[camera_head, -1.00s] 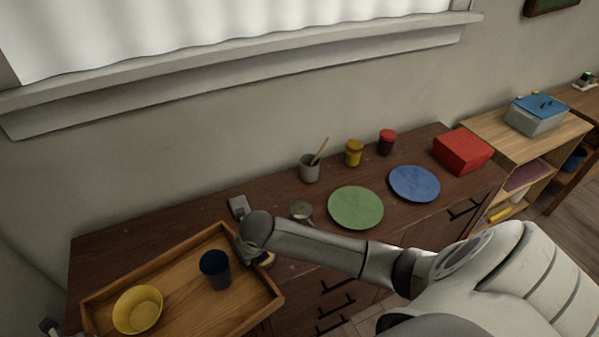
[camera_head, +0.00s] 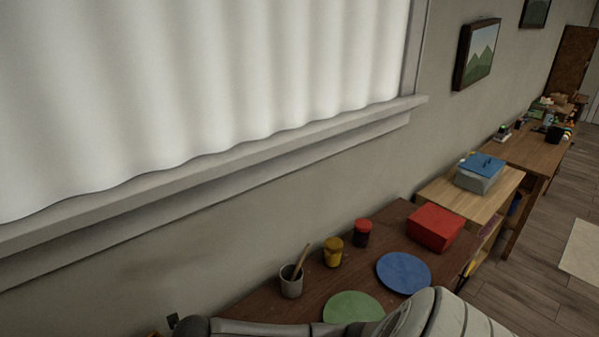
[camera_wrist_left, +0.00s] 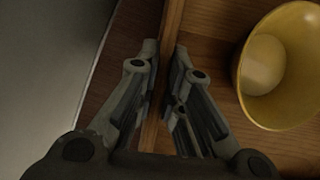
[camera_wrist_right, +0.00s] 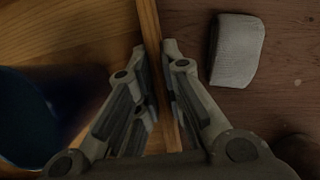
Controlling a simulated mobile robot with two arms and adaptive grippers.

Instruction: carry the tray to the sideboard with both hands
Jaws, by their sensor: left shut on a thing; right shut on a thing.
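The wooden tray shows in the left wrist view (camera_wrist_left: 173,18) and the right wrist view (camera_wrist_right: 149,18). My left gripper (camera_wrist_left: 166,50) is shut on one wall of the tray, beside a yellow bowl (camera_wrist_left: 267,65) inside it. My right gripper (camera_wrist_right: 154,50) is shut on another wall, with a dark blue cup (camera_wrist_right: 30,115) inside the tray. The dark wood sideboard (camera_head: 388,230) runs along the wall in the head view. Its surface also shows just outside the tray in the right wrist view; whether the tray touches it I cannot tell. The head view hides both grippers.
On the sideboard are a grey cup with a stick (camera_head: 291,284), a yellow jar (camera_head: 333,254), a red jar (camera_head: 363,233), a green plate (camera_head: 352,308), a blue plate (camera_head: 404,272) and a red box (camera_head: 435,229). A grey block (camera_wrist_right: 237,50) lies close outside the tray.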

